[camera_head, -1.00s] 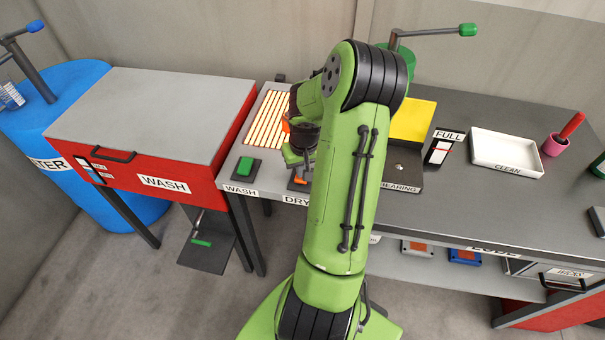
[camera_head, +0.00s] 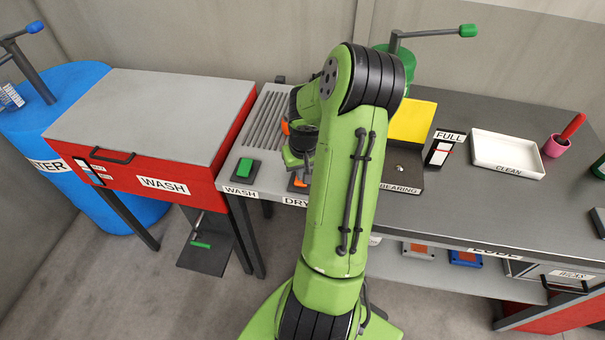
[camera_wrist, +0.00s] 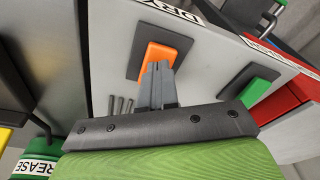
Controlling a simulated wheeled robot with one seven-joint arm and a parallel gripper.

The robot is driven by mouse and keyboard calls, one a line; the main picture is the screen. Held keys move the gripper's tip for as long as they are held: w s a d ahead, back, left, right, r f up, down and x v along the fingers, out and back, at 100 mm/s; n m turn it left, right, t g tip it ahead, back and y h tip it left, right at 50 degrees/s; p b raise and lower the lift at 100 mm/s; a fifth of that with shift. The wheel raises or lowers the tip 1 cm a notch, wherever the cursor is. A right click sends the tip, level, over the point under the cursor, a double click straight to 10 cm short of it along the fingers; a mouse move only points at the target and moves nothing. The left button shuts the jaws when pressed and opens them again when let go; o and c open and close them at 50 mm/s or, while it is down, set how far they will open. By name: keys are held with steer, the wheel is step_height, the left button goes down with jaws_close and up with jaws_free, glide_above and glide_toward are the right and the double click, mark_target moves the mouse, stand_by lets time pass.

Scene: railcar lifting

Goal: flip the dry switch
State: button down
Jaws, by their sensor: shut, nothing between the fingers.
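The dry switch (camera_head: 298,182) is an orange rocker on a dark plate by the DRY label (camera_head: 296,202), partly hidden by my arm in the head view. In the wrist view the orange rocker (camera_wrist: 165,53) is directly in front of my gripper (camera_wrist: 158,70). My gripper's fingers are shut with nothing between them. Their tips overlap the lower part of the rocker in the wrist view; I cannot tell if they touch it. The slatted grille (camera_head: 266,118) behind the switches is grey and unlit.
The green wash switch (camera_head: 244,167) is left of the dry switch, and also shows in the wrist view (camera_wrist: 255,92). The red wash box (camera_head: 150,120) stands at the left. A yellow block (camera_head: 411,122) and a white CLEAN tray (camera_head: 508,154) are to the right.

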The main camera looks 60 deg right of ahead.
step_height(320, 180, up, 7)
steer(key=p, duration=0.4)
steer(key=shift+f+p, duration=0.2)
steer(key=shift+p, duration=0.15)
